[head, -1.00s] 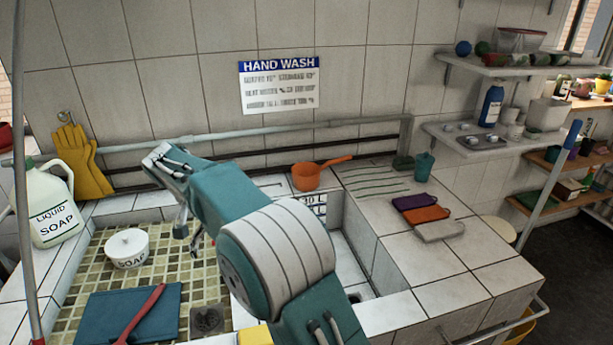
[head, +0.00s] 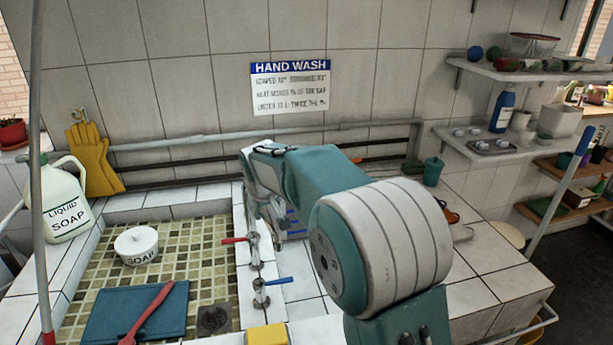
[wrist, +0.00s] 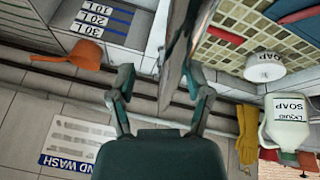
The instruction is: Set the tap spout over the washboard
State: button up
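The tap's red lever (head: 236,240) and blue lever (head: 272,282) stand on the tiled divider between the two basins. In the wrist view a blurred grey metal piece (wrist: 177,60), seemingly the tap spout, runs between my fingers. My gripper (wrist: 160,80) is open around it, with gaps showing at both sides; contact cannot be told. In the head view my arm hides most of the spout and fingers. A flat blue board (head: 135,312) lies in the left mosaic basin under a red-handled tool (head: 150,310). I cannot tell whether this board is the washboard.
A white soap pot (head: 136,246) stands in the left basin, a liquid soap jug (head: 66,205) on its left ledge. A yellow block (head: 267,337) sits at the front. Rails (head: 200,150) run along the back wall.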

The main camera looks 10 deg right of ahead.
jog(key=shift+w+d+n+y, duration=1.7)
jog(key=shift+w+d+n, duration=2.35)
jog(key=shift+d, duration=1.15)
jog(key=shift+g, duration=0.5)
jog(key=shift+s+v, duration=0.1)
jog(key=shift+v, duration=1.1)
jog(key=shift+s+v, duration=0.15)
jog(key=shift+v, duration=1.1)
jog(key=shift+a+f, duration=0.1)
